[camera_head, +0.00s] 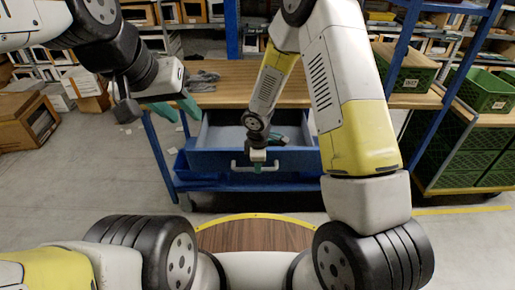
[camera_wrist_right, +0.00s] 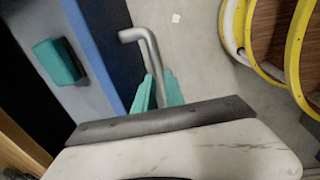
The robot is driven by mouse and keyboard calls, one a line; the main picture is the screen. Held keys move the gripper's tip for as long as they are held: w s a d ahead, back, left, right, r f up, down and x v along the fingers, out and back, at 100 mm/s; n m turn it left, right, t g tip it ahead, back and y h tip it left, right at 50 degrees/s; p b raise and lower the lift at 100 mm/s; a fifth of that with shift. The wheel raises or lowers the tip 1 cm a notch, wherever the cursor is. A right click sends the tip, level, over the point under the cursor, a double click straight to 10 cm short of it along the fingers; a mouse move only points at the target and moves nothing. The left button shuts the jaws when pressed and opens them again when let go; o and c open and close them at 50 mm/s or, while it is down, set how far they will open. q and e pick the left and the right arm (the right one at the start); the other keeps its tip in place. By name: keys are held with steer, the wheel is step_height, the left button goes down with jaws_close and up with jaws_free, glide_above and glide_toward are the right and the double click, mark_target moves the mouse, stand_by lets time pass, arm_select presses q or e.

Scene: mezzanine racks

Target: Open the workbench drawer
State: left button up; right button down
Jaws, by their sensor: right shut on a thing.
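The blue workbench (camera_head: 215,90) has a wooden top. Its blue drawer (camera_head: 215,160) stands pulled out, with its grey inside showing. A pale bar handle (camera_head: 238,168) is on the drawer front. My right gripper (camera_head: 257,167) is at the middle of this handle. In the right wrist view, the teal fingers of my right gripper (camera_wrist_right: 158,92) are closed around the grey handle (camera_wrist_right: 150,52). My left gripper (camera_head: 178,110) is empty to the left of the drawer, its teal fingers apart.
A teal and dark item (camera_head: 278,140) lies in the drawer; a teal block (camera_wrist_right: 57,62) shows there in the right wrist view. Grey gloves (camera_head: 202,80) lie on the bench top. Green crates (camera_head: 485,92) stand at right, cardboard boxes (camera_head: 28,118) at left.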

steer(key=c, duration=1.4)
jaws_free()
step_height(320, 180, up, 8)
steer(key=s, duration=0.1)
steer(key=shift+s+f, duration=0.15)
steer(key=shift+s, duration=0.05)
